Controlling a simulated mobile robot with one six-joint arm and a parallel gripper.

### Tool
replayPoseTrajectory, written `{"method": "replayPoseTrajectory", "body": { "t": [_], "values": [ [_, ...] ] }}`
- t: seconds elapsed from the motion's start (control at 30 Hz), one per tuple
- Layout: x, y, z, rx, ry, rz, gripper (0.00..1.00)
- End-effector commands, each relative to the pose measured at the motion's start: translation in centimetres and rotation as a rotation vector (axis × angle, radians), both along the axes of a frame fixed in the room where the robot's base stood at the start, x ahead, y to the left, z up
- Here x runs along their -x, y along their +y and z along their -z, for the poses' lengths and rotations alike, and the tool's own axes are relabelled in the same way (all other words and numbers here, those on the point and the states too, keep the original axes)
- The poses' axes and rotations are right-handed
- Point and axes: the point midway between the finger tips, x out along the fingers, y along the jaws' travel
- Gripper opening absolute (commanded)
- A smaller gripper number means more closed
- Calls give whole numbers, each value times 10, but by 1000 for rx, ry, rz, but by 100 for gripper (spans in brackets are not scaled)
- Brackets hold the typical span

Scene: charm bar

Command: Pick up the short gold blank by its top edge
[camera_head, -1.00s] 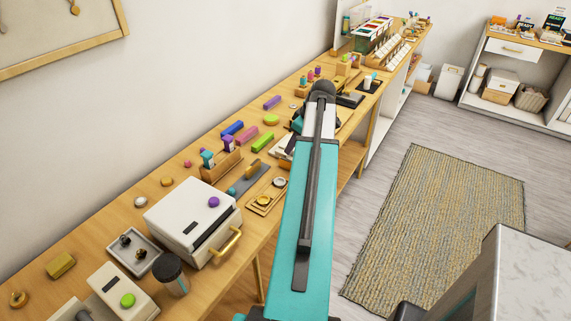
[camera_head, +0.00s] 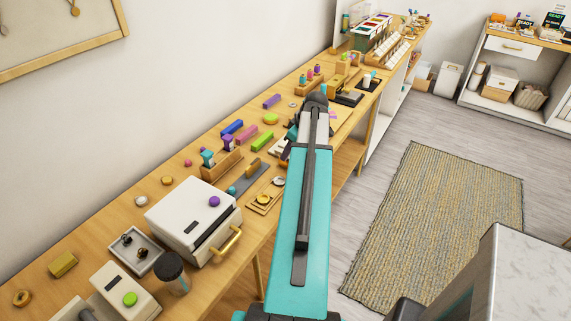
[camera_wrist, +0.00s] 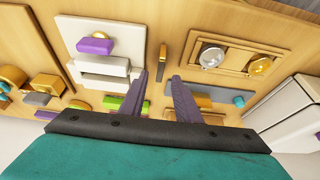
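In the wrist view, a small narrow gold piece (camera_wrist: 163,58), which looks like the short gold blank, stands on the wooden bench. It is between a white device and a wooden tray. My gripper (camera_wrist: 158,76) is open and empty. Its two purple-grey fingers reach toward the gold piece, which lines up with the gap between them, just past the fingertips in the picture. I cannot tell the height left between them. In the head view my arm hides the gripper's fingertips, and I cannot make out the gold piece there.
The white device (camera_wrist: 100,68) with a purple knob stands close left of the gold piece. The wooden tray (camera_wrist: 233,67) with silver and gold discs is at right. A large white box (camera_head: 173,220) and colored bars crowd the bench (camera_head: 110,215) in the head view.

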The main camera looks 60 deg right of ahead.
Motion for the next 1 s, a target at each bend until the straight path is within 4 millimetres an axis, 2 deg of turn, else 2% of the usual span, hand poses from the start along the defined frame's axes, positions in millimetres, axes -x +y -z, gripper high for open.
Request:
{"method": "replayPoseTrajectory", "body": {
  "t": [0.17,0.63,1.0],
  "values": [
    [-4,0,7,-1,0,0,30],
    [-17,1,41,-2,1,-3,30],
    [-19,1,47,1,0,-2,30]
  ]
}}
